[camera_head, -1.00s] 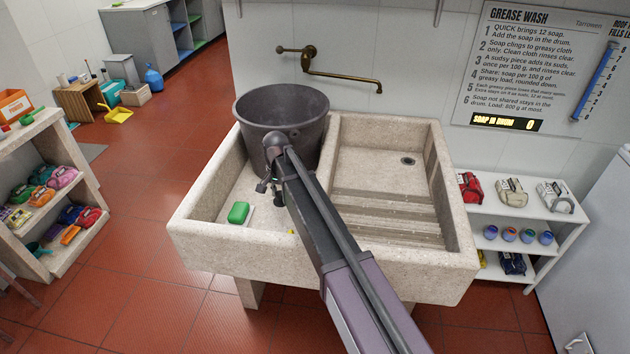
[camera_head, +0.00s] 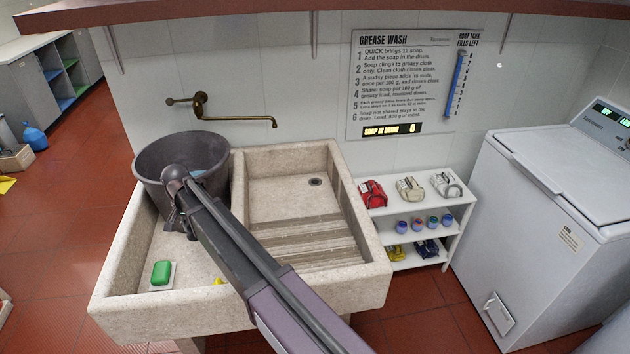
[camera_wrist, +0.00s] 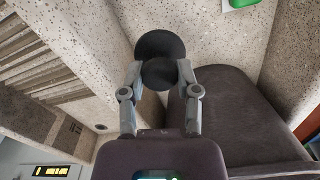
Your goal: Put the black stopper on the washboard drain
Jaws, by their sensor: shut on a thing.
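My gripper (camera_wrist: 160,72) is shut on the black stopper (camera_wrist: 157,45), a round dark disc with a knob, in the wrist view. In the head view my gripper (camera_head: 178,218) is over the left basin, in front of the dark drum, and my arm hides the stopper. The stone washboard (camera_head: 368,285) has a left basin and a right side with ridges. The drain (camera_head: 315,181) is a small dark round hole near the back of the right side, uncovered and well apart from my gripper.
The dark drum (camera_head: 160,178) stands at the back of the left basin, close beside my gripper. A green soap block (camera_head: 161,272) lies in that basin. A brass tap (camera_head: 235,118) reaches over from the wall. A white shelf (camera_head: 430,203) and white chest machine (camera_head: 530,200) stand right.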

